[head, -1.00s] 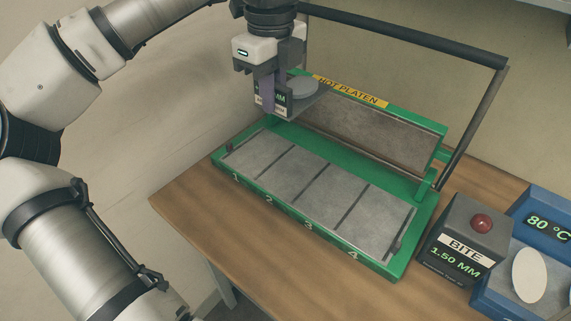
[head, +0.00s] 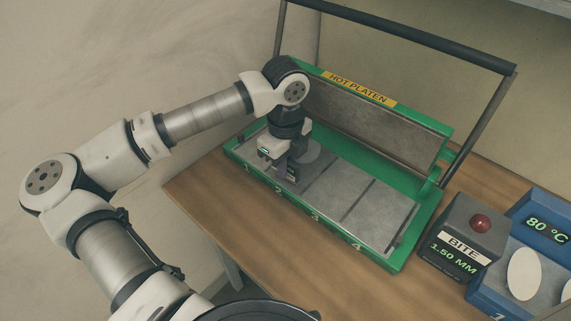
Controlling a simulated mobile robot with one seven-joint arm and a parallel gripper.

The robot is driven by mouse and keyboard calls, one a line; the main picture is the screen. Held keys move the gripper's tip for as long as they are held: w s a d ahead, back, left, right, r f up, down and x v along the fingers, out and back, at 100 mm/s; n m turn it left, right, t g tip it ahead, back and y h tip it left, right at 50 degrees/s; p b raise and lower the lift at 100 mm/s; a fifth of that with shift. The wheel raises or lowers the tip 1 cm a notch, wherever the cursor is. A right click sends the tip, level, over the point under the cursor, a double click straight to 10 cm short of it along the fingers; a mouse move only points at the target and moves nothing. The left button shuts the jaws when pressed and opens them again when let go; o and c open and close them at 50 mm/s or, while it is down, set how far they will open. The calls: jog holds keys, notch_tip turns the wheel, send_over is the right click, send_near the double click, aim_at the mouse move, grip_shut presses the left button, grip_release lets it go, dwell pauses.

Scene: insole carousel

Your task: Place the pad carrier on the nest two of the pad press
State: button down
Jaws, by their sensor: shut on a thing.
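The pad press (head: 398,262) is a green-framed tray with numbered grey nests 1 to 4 along its front. The carrier is low over nest two, behind the number 2 label (head: 278,190), and covers most of that nest. I cannot tell whether it touches the nest surface or is just above it. My gripper and wrist hide part of the carrier and nest one.
The raised hot platen (head: 370,124) stands behind the nests, with a dark bar frame (head: 420,45) above. Nests three (head: 337,187) and four (head: 380,213) are bare. A bite gauge box (head: 468,232) and a blue tray (head: 548,215) with white pads stand at the right.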

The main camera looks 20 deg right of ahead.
jog(key=shift+f, duration=0.7)
jog(key=shift+f, duration=0.15)
jog(key=c, duration=1.5)
grip_release()
notch_tip(320, 180, up, 12)
jog(key=shift+r+b, duration=0.2)
jog(key=shift+b, duration=0.9)
